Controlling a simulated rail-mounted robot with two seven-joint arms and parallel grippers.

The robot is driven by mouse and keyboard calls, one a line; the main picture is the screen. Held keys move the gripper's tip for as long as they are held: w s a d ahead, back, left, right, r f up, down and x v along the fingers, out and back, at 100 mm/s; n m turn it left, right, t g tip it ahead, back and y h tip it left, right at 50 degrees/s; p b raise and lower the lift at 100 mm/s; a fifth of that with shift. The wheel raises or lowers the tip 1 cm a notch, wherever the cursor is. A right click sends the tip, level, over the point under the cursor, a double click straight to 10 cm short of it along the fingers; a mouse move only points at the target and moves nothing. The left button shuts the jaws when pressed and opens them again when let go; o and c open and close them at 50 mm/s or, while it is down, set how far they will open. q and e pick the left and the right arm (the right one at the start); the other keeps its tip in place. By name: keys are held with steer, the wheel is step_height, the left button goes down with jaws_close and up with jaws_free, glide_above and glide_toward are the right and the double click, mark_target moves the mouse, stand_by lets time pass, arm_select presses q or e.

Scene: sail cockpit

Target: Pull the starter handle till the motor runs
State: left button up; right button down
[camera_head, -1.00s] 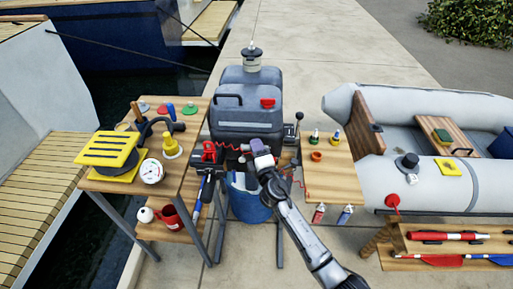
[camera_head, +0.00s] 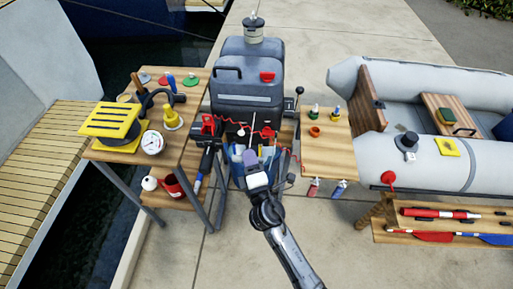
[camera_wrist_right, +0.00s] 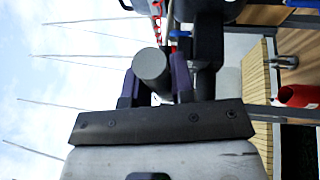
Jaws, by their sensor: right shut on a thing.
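The dark grey outboard motor (camera_head: 247,92) stands upright in the middle of the head view. My right gripper (camera_head: 250,158) is in front of the motor, over a blue bucket. In the right wrist view, the right gripper (camera_wrist_right: 158,88) is shut on a grey rounded cylinder, the starter handle (camera_wrist_right: 152,64), between its dark fingers. In the head view the gripper mostly hides the handle. A thin pale line, seemingly the starter cord (camera_head: 252,124), runs between the motor and the gripper. My left gripper is not in view.
A blue bucket (camera_head: 238,182) stands below the motor. A wooden table (camera_head: 190,92) with a yellow-topped item and a gauge is at left. A small wooden table (camera_head: 335,160) with bottles is at right, near the grey inflatable boat (camera_head: 440,185). A red coiled cord crosses the motor's front.

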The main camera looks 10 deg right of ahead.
steer(key=shift+s+a+r, duration=0.1)
steer(key=shift+r, duration=0.05)
steer(key=c, duration=1)
jaws_free()
steer(key=shift+s, duration=0.1)
steer(key=v, duration=1.3)
steer(key=shift+s+f, duration=0.2)
steer(key=shift+s, duration=0.15)
